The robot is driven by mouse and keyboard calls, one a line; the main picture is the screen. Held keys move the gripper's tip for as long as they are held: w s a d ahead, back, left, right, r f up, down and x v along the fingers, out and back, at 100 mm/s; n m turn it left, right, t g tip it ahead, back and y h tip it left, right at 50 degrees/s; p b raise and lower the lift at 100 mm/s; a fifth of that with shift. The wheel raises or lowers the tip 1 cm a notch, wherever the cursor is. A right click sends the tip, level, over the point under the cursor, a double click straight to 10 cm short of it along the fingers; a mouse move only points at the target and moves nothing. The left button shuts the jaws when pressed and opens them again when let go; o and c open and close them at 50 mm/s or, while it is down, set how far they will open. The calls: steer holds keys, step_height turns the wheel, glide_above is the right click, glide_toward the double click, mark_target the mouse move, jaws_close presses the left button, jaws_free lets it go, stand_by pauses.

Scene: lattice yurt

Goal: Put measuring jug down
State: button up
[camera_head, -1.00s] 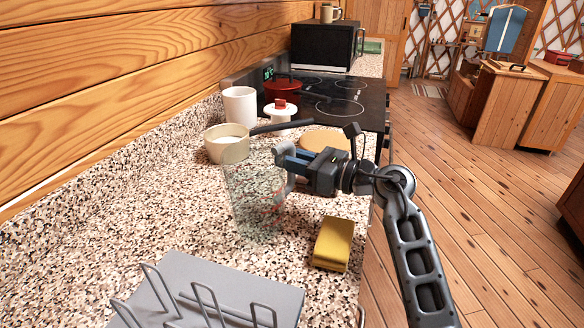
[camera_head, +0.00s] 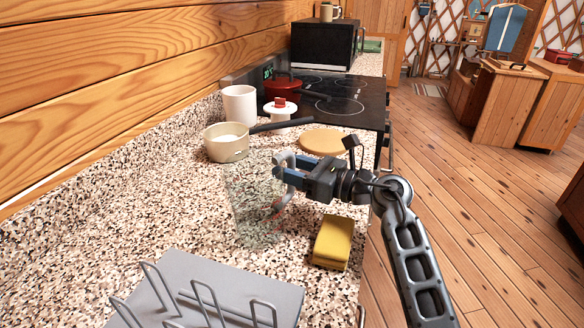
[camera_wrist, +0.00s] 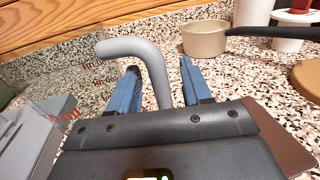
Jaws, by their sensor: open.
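The clear measuring jug (camera_head: 250,215) stands upright on the speckled counter, its glass hard to see against the stone. Its grey handle (camera_wrist: 140,52) shows in the wrist view, between the fingers, with red markings on the glass to the left. My gripper (camera_head: 280,168) is open at the jug's handle side. In the wrist view its two blue fingers (camera_wrist: 160,85) are spread apart on either side of the handle. Whether either finger touches the handle I cannot tell.
A yellow sponge (camera_head: 333,242) lies right of the jug. A grey rack (camera_head: 185,275) is in front. The counter left of the jug is clear.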

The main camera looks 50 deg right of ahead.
steer(key=shift+r, duration=0.15)
steer(key=s+d+b, duration=0.2)
steer(key=s, duration=1)
steer(key=a+m+y, duration=0.1)
steer(key=a, duration=0.2)
steer(key=s+a+m+t, duration=0.1)
steer(key=a, duration=0.2)
steer(key=s+a+m+y, duration=0.1)
steer(key=a+m, duration=0.1)
steer(key=a, duration=0.1)
steer(key=shift+s+a+t+y, duration=0.1)
steer(key=shift+a+t+y, duration=0.1)
steer(key=shift+t+y, duration=0.15)
steer(key=s+a+m+t+h, duration=0.1)
steer(key=s+a+m+t, duration=0.1)
steer(key=s+a+m, duration=0.65)
steer(key=s+a+f+m+g+h, duration=0.2)
steer(key=s+m, duration=0.4)
steer(key=m, duration=0.7)
steer(key=s+a+f+m+g+h, duration=0.3)
steer(key=s+f+m+g, duration=0.1)
steer(key=m, duration=0.8)
steer(key=s+f, duration=0.1)
steer(key=s, duration=0.1)
steer(key=shift+s+m, duration=0.35)
steer(key=shift+s, duration=0.05)
steer(key=shift+a+f+g, duration=0.1)
steer(key=shift+g, duration=0.15)
steer(key=shift+c, duration=0.6)
